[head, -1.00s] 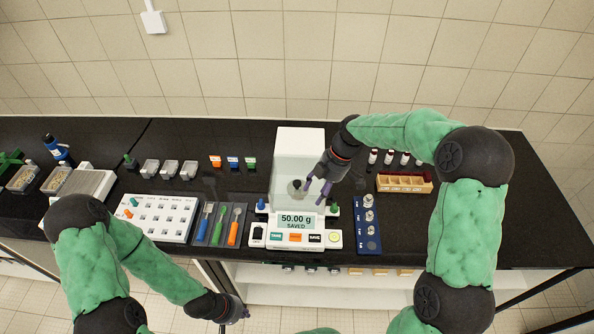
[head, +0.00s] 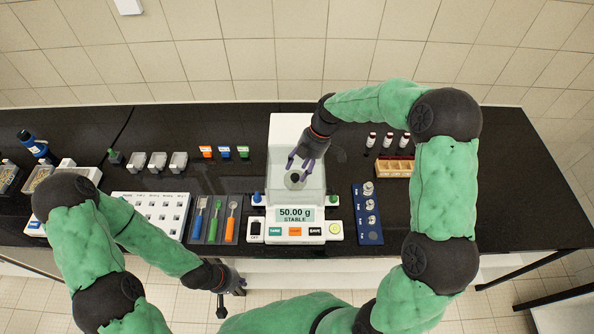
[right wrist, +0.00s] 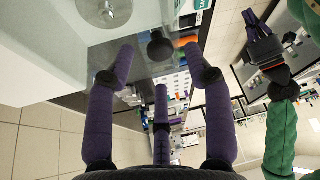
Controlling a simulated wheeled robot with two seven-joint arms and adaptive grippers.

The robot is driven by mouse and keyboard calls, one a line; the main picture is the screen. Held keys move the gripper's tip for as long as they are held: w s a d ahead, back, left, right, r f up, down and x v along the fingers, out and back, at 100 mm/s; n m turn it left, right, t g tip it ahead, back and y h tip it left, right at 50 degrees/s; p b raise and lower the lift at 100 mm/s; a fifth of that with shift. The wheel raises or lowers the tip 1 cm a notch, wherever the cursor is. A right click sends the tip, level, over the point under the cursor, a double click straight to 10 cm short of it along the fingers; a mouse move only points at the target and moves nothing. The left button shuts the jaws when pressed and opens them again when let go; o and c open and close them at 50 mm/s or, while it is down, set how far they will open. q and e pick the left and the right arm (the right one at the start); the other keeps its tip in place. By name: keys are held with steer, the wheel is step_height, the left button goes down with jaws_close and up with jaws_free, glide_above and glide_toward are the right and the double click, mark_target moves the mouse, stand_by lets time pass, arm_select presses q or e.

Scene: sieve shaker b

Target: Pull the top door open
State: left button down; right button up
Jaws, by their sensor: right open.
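The balance (head: 293,130) stands mid-bench with a white back housing and a clear draft shield. Its display (head: 295,214) reads 50.00 g, STABLE. My right gripper (head: 303,162) is at the top of the shield, fingers spread and empty. In the right wrist view, a dark round knob (right wrist: 160,47) shows beyond and between the fingertips; contact is not visible. My left gripper (head: 232,281) is low before the bench's front edge, its opening unclear.
Blue (head: 257,198) and green (head: 333,200) knobs flank the balance. A blue weight tray (head: 368,237) is at its right, a tool tray (head: 213,235) at its left. A wooden box (head: 394,168) and several vials stand behind right. Open bench lies far right.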

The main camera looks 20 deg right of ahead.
steer(key=shift+x, duration=1.4)
steer(key=shift+s, duration=0.1)
jaws_close()
